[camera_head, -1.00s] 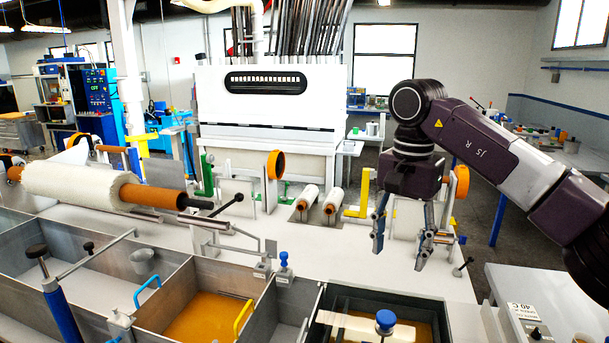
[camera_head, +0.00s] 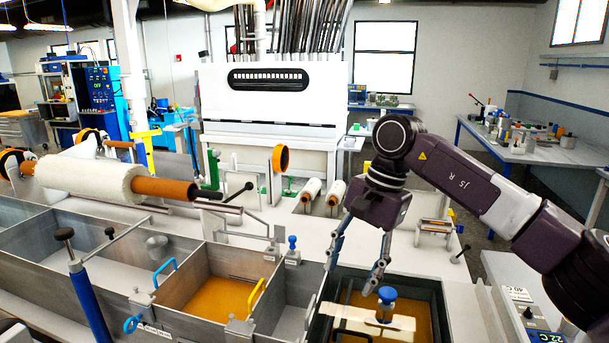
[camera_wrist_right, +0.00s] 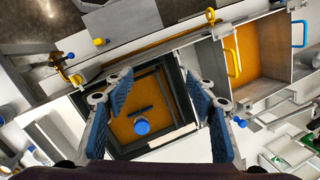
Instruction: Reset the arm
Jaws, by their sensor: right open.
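My right gripper (camera_head: 352,272) is in the head view, pointing down above the left part of the dark-rimmed resin bath (camera_head: 436,290). Its two fingers are apart and nothing is between them. In the right wrist view the open fingers of my right gripper (camera_wrist_right: 158,112) frame the bath with its amber resin and blue knob (camera_wrist_right: 141,126). The blue knob (camera_head: 387,294) stands on a pale crossbar in the bath, close to the right fingertips in the head view; I cannot tell whether they touch. My left gripper is not in view.
A metal tank (camera_head: 200,262) with amber resin and blue and yellow handles lies left of the bath. A white roll (camera_head: 90,176) on an orange core lies at the left. Two small rolls (camera_head: 312,189) lie behind. A control box (camera_head: 522,310) stands at the right.

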